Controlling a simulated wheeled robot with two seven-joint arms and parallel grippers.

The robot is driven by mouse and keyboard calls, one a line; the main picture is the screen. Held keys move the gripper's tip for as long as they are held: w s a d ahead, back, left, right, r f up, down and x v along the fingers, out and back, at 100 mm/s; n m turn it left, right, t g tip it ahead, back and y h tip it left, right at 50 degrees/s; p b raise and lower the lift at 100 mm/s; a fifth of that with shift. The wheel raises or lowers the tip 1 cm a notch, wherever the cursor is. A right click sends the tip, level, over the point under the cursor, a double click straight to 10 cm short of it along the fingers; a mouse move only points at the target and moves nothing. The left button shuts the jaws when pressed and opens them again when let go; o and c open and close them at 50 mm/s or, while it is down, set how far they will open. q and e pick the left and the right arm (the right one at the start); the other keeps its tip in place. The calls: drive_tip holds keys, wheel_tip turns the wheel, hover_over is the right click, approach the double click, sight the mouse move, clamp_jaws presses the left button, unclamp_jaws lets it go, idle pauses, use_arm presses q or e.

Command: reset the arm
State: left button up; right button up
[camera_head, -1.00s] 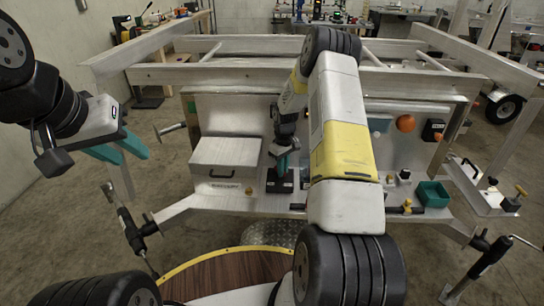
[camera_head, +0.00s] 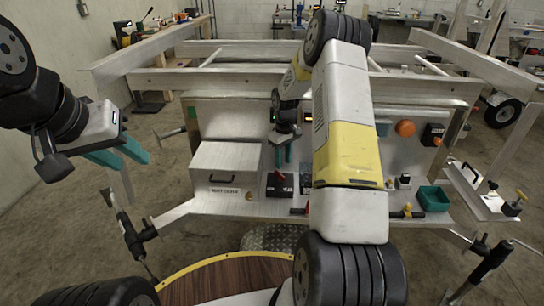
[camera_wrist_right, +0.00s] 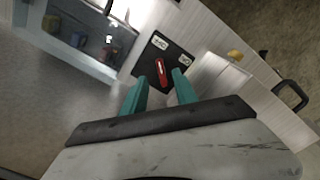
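My left gripper (camera_head: 138,163) hangs at the left of the head view, with its two teal fingers apart and nothing between them. My right gripper (camera_head: 283,164) points down above the trailer's shelf, with its teal fingers apart and empty. In the right wrist view, my right gripper (camera_wrist_right: 158,80) shows the same gap. A black box with a red lever (camera_head: 279,186) stands below the right fingertips. The black box (camera_wrist_right: 161,66) also shows beyond the fingers in the wrist view, apart from them. My right arm hides part of the panel.
A metal case (camera_head: 226,165) with a handle stands left of the black box. An orange knob (camera_head: 405,128), a teal tray (camera_head: 434,199) and a yellow-handled valve (camera_head: 407,211) are to the right. The aluminium trailer frame (camera_head: 300,77) surrounds the panel.

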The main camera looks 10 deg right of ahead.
drive_tip(key=shift+r, duration=0.45)
drive_tip(key=s+a+r+m+t, duration=0.15)
drive_tip(key=s+r, duration=0.35)
drive_tip(key=r, duration=0.6)
drive_tip(key=s+a+r+m+t, duration=0.1)
drive_tip(key=s+a+r, duration=0.2)
drive_tip(key=s+r, duration=0.55)
drive_tip(key=s+a+r+m+t+y, duration=0.1)
drive_tip(key=s+a+r+t, duration=0.1)
drive_tip(key=s+r, duration=0.3)
drive_tip(key=s+a+r+m+t+y, duration=0.1)
drive_tip(key=s+a+r, duration=0.3)
drive_tip(key=s, duration=1)
wheel_tip(320, 180, up, 2)
drive_tip(key=shift+s+r+t, duration=0.1)
drive_tip(key=shift+s+t, duration=0.15)
drive_tip(key=shift+t, duration=0.1)
drive_tip(key=shift+m, duration=0.25)
